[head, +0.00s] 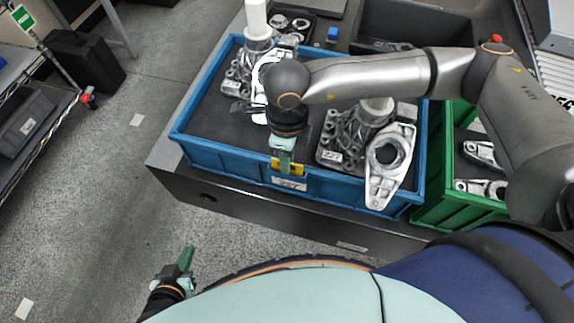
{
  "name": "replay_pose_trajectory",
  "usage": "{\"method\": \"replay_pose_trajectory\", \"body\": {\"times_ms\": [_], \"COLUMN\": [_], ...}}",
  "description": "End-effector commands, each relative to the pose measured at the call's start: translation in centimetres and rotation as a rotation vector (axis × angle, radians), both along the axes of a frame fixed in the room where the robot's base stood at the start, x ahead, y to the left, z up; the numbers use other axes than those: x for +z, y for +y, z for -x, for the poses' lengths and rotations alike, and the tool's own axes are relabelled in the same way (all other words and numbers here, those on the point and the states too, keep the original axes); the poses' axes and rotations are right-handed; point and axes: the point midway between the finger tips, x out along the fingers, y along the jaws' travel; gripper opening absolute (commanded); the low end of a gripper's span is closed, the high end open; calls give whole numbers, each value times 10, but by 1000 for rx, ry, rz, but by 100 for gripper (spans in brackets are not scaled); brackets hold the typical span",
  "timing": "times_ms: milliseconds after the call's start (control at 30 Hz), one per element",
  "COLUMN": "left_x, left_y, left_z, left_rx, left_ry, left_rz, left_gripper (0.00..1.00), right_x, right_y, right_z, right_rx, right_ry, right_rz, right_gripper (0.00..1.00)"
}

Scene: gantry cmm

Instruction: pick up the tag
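A yellow tag (293,168) is at the middle of the front wall of the blue bin (222,158). A white label (290,183) with dark print is just below it. My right gripper (286,163) reaches down from above and its fingertips overlap the tag in the head view. The fingers are seen nearly edge-on, so I cannot tell whether they touch the tag or are closed on it. My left gripper (186,258) is low at the left, over the floor and away from the bin. Its finger gap is not clear.
The blue bin holds several metal castings (388,160) on a dark grey bench (205,188). A green bin (445,190) with metal parts stands to its right. A wire rack (50,97) is at the far left. The floor between rack and bench is mostly clear.

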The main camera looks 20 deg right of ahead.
Motion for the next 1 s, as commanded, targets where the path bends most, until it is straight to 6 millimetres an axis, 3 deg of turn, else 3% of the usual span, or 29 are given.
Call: {"method": "replay_pose_trajectory", "body": {"times_ms": [200,1000], "left_x": [0,-4], "left_y": [0,0], "left_z": [0,0], "left_rx": [0,0], "left_ry": [0,0], "left_rz": [0,0], "left_gripper": [0,0], "right_x": [0,8], "right_y": [0,0], "right_z": [0,-1], "right_rx": [0,-1], "right_ry": [-1,-3], "right_rz": [-1,-2], "right_gripper": [0,0]}}
